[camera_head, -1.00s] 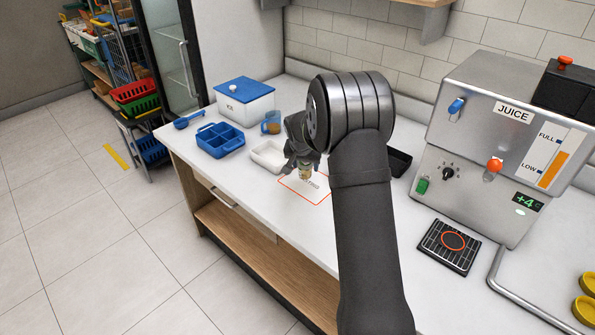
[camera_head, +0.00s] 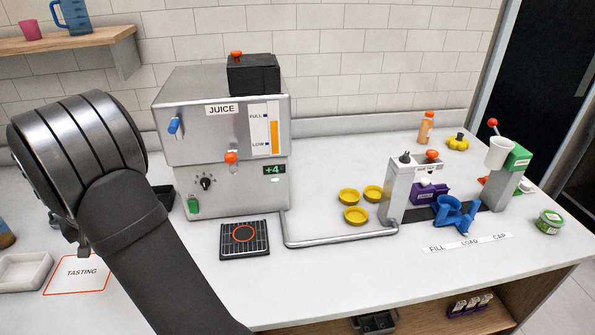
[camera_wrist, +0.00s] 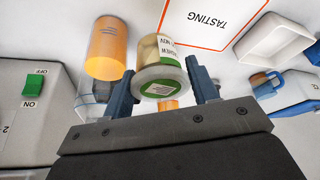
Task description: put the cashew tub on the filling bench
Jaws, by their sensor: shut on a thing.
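My gripper (camera_wrist: 158,62) is shut on the cashew tub (camera_wrist: 152,48), a small clear tub with pale contents, a white label and a green label at its near end. In the wrist view the tub sits between the two fingers, clear of the tasting mark. In the head view my arm hides the tub and most of the gripper at the left. The filling bench (camera_head: 340,290) is the white counter across the middle and right. Its front right bears a strip reading FILL, LOAD, CAP (camera_head: 468,243) before a small filling machine (camera_head: 400,185).
The juice machine (camera_head: 222,150) stands beside my arm, with a drip grate (camera_head: 258,250) before it. Several yellow dishes (camera_head: 355,215), a steel pipe (camera_head: 340,238) and a green tub (camera_head: 549,222) stand further right. The tasting mark (camera_head: 60,285) and a white tray (camera_head: 22,268) lie at left.

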